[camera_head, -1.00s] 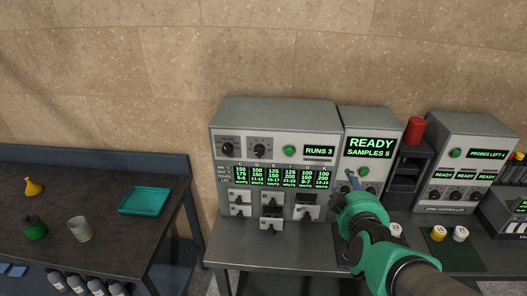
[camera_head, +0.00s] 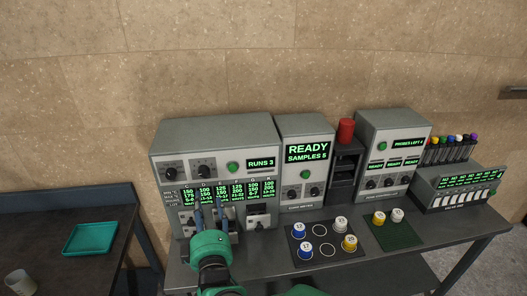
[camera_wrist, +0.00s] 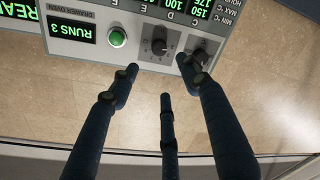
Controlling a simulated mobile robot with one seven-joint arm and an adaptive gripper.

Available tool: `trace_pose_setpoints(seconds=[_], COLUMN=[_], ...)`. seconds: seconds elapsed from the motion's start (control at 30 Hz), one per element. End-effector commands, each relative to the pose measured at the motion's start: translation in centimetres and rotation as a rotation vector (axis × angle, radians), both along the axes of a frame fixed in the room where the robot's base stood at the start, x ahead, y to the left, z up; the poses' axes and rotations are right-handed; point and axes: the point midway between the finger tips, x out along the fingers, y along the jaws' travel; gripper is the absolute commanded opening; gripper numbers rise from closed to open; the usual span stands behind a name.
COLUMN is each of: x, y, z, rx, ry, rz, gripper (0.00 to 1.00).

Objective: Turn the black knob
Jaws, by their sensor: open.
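The grey drawer oven carries two black knobs at its upper left, a left knob (camera_head: 169,174) and a right knob (camera_head: 204,172). In the wrist view the picture is upside down, with one knob (camera_wrist: 159,47) near the green button and the other knob (camera_wrist: 200,55) at the panel's end. Which one the task means cannot be told. My gripper (camera_head: 211,218) is in front of the oven's drawers, below the knobs. In the wrist view my gripper (camera_wrist: 160,75) has its dark fingers spread apart, with nothing between them. The fingers appear apart from the knobs.
A green button (camera_head: 232,167) and a RUNS 3 display sit right of the knobs. A meter (camera_head: 307,165) with its own small black knobs stands beside the oven. Numbered pots on a black mat (camera_head: 299,262) occupy the bench. A teal tray (camera_head: 91,239) lies on the left table.

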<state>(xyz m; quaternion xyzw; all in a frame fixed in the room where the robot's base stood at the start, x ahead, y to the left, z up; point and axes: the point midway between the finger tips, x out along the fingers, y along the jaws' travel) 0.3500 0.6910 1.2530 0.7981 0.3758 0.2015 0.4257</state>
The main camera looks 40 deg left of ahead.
Motion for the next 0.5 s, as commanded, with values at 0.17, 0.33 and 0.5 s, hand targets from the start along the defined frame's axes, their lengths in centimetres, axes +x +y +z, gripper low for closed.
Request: trace_pose_setpoints(seconds=[0.17,0.33,0.5], x=[0.04,0.14,0.62], y=[-0.02,0.09,0.71], z=[-0.01,-0.02,-0.01], rx=[0.0,0.0,0.0], ry=[0.002,0.002,0.002], rz=[0.0,0.0,0.0], gripper=[0.47,0.47,0.47])
